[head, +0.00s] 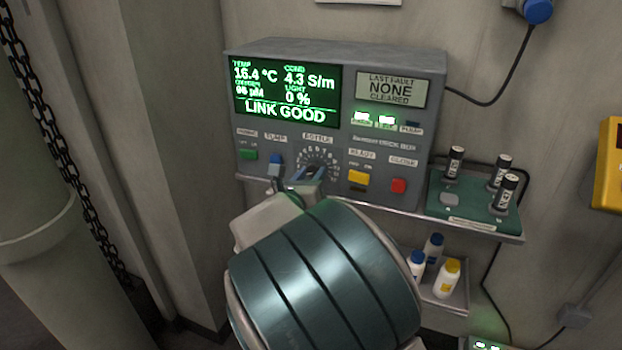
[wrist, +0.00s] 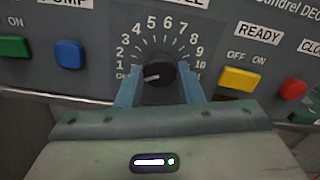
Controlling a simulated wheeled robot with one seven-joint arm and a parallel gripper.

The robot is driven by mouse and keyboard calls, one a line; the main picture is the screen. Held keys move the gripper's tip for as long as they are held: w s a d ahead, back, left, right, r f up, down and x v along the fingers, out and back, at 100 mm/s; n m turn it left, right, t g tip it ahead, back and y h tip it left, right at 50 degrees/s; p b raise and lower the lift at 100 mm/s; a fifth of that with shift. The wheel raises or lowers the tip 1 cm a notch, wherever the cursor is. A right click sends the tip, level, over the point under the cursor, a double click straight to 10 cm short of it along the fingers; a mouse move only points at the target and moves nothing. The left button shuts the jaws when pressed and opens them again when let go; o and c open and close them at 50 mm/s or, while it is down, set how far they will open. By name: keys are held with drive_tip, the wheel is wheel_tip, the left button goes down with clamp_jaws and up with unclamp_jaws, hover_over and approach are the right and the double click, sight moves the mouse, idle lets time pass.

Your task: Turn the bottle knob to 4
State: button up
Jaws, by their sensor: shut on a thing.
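The bottle knob (wrist: 160,74) is a round black dial on the grey deck box (head: 240,130). Its scale of numbers, up to 10, arcs over it in the wrist view, with 4 at upper left. A pale mark on the knob points left and slightly down, near the low end of the scale, below 1. My gripper (wrist: 160,88) has its two blue fingers on the left and right of the knob and is shut on it. In the head view my gripper (head: 312,178) and wrist hide part of the knob.
Close beside the knob are a blue button (wrist: 68,53), a green button (wrist: 14,46), a yellow button (wrist: 238,78) and a red button (wrist: 293,89). A green tray (head: 452,212) with black vials stands right. Small bottles (head: 447,279) sit on a lower shelf.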

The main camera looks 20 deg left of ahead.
drive_tip(key=m+b, duration=0.4)
drive_tip(key=b, duration=0.1)
drive_tip(key=shift+f, duration=0.3)
drive_tip(key=m+b, duration=0.8)
drive_tip(key=b, duration=0.3)
drive_tip(key=shift+f, duration=0.1)
drive_tip(key=m+b, duration=0.1)
drive_tip(key=b, duration=0.1)
drive_tip(key=m+b, duration=0.1)
drive_tip(key=b, duration=0.1)
drive_tip(key=shift+r+m, duration=0.25)
drive_tip(key=shift+m, duration=0.15)
drive_tip(key=shift+r+b, duration=0.1)
drive_tip(key=shift+b, duration=0.2)
drive_tip(key=o, duration=1)
drive_tip(key=shift+s, duration=0.2)
